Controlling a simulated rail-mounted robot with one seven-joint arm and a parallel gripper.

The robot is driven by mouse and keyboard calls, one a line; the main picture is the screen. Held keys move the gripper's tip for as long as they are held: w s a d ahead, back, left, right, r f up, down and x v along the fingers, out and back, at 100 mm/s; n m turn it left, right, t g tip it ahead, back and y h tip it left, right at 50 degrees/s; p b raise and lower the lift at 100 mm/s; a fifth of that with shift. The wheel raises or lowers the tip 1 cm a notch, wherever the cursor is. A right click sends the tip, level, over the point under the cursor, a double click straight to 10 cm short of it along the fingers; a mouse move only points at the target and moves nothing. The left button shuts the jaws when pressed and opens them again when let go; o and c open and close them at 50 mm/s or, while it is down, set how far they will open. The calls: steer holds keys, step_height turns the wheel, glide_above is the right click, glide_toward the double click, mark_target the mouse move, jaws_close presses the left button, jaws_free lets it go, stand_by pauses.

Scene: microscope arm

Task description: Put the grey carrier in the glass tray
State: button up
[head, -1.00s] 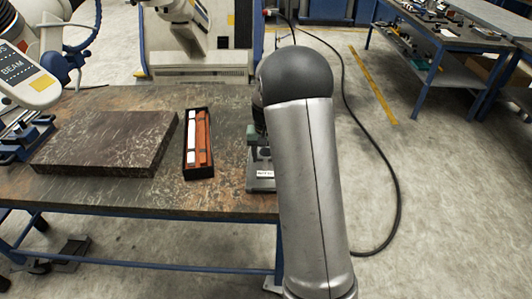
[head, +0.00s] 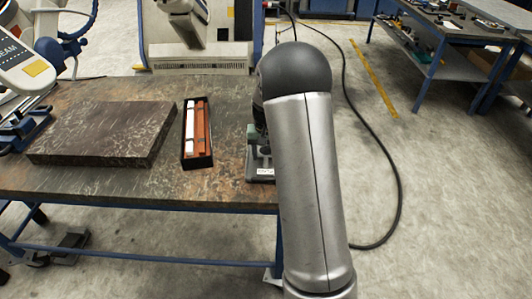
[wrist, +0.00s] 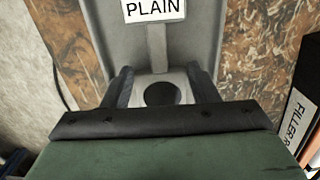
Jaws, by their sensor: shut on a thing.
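My gripper (wrist: 160,86) points down at the right end of the table, its fingers shut on a light grey piece with a round dark hole, which I take as the grey carrier (wrist: 186,90). A narrow grey stem runs from it to a white label reading PLAIN. A wider grey plate (wrist: 205,45) shows around and beneath it; whether they are joined I cannot tell. In the head view, the grey plate (head: 262,180) with a small label shows partly behind my arm, which hides most of my gripper. I cannot make out a glass tray for sure.
A black box (head: 204,162) with white and orange strips stands left of my gripper; its FILLER label (wrist: 300,115) shows in the wrist view. A dark stone slab (head: 100,130) lies further left. The table's front edge (head: 150,203) is close.

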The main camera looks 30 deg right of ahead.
mark_target(266, 157)
steer(key=shift+f, duration=0.5)
steer(key=o, duration=1.2)
step_height(266, 157, up, 18)
steer(key=shift+f+b, duration=0.25)
steer(key=shift+b, duration=0.05)
